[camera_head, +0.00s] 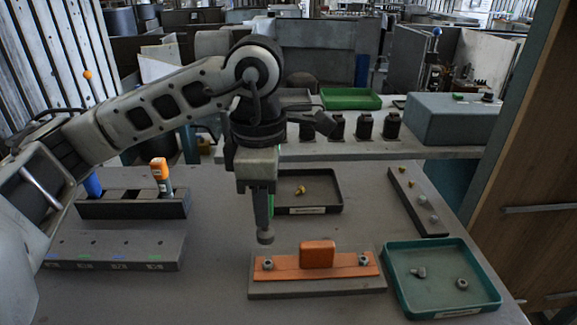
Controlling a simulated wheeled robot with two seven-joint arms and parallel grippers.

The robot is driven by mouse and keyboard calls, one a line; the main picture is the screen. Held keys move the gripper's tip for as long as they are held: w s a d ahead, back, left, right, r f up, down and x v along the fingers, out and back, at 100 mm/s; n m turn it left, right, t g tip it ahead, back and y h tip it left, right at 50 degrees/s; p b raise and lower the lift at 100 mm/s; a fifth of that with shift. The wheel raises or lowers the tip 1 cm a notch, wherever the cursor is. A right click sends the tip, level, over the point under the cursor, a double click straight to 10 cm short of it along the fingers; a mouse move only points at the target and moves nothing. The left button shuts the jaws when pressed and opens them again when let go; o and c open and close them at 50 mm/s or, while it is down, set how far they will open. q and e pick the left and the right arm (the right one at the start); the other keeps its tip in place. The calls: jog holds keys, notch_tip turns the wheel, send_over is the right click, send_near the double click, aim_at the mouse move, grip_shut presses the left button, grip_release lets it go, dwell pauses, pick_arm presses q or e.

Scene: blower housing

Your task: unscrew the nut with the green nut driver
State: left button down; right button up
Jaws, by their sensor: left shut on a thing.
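My left gripper (260,200) points down above the left end of the orange housing part (330,271). It is shut on the green nut driver (265,237), whose dark socket end hangs below the fingers. Only a thin green strip of its handle shows beside the fingers; the rest is hidden. The left nut (267,265) sits on the orange part just below the socket, with a small gap seeming to show between them. A second nut (363,260) sits at the right end, past a raised orange block. My right gripper is not in view.
A teal tray (393,277) with loose fasteners stands at right. A dark tray (335,190) with a yellow piece lies behind. A rack (120,208) at left holds orange (161,173) and blue (92,186) drivers. A dark strip (408,199) bears several fasteners.

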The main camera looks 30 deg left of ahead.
aim_at(265, 230)
pick_arm(q)
jog(key=shift+w+r+n, duration=0.15)
jog(key=shift+w+n, duration=0.05)
jog(key=shift+n, duration=0.1)
jog(key=shift+s+f+b, duration=0.2)
jog(key=shift+f+b, duration=0.2)
jog(key=shift+f, duration=0.4)
jog(key=shift+a+f+b, duration=0.1)
jog(key=shift+f+b, duration=0.6)
jog(key=shift+f, duration=0.55)
jog(key=shift+f+b, duration=0.45)
jog(key=shift+b, duration=0.25)
jog(key=shift+w+f+b, duration=0.1)
jog(key=shift+f+b, duration=0.25)
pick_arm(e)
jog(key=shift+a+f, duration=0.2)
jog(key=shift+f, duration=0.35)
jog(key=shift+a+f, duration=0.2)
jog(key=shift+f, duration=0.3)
